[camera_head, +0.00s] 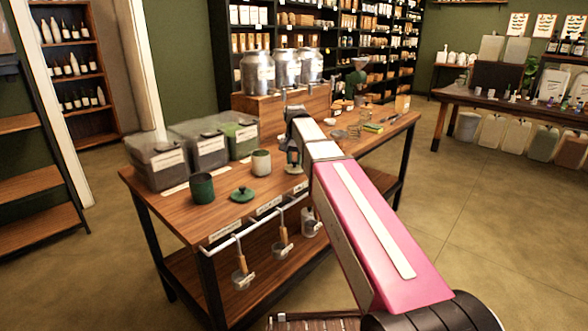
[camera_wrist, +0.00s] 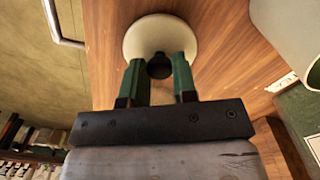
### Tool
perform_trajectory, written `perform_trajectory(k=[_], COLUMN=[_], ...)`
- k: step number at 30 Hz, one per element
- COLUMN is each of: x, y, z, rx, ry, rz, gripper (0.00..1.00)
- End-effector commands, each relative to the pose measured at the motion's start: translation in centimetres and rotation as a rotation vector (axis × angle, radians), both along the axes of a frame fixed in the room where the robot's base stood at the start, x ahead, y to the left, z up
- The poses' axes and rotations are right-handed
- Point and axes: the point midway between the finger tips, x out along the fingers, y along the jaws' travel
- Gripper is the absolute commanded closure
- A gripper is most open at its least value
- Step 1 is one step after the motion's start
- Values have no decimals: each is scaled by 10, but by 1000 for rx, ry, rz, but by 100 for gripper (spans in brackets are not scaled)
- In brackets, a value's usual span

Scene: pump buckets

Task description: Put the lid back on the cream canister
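The cream lid (camera_wrist: 145,38), round with a dark knob (camera_wrist: 159,66), lies on the wooden table under my gripper (camera_wrist: 159,72). It shows in the head view just below the fingers (camera_head: 295,169). My green fingers are open on either side of the knob, with gaps visible between them and it. The cream canister (camera_head: 261,164) stands open and upright on the table, left of the lid. Part of it shows at the upper right of the wrist view (camera_wrist: 290,28). My gripper (camera_head: 293,160) partly hides the lid in the head view.
A dark green canister (camera_head: 202,189) and a green lid (camera_head: 242,195) sit left on the table (camera_head: 180,217). Clear bins (camera_head: 207,150) stand behind them. Metal canisters (camera_head: 286,68) stand on a wooden riser (camera_head: 265,105) at the back. Scoops hang along the front rail (camera_head: 235,238).

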Motion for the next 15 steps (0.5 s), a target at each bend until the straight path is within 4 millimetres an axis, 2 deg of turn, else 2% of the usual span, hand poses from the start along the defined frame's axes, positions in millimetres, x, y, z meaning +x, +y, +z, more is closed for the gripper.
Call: perform_trajectory(k=[15], x=[0], y=[0], z=[12], rx=[0], ry=[-1], rz=[0], gripper=[83])
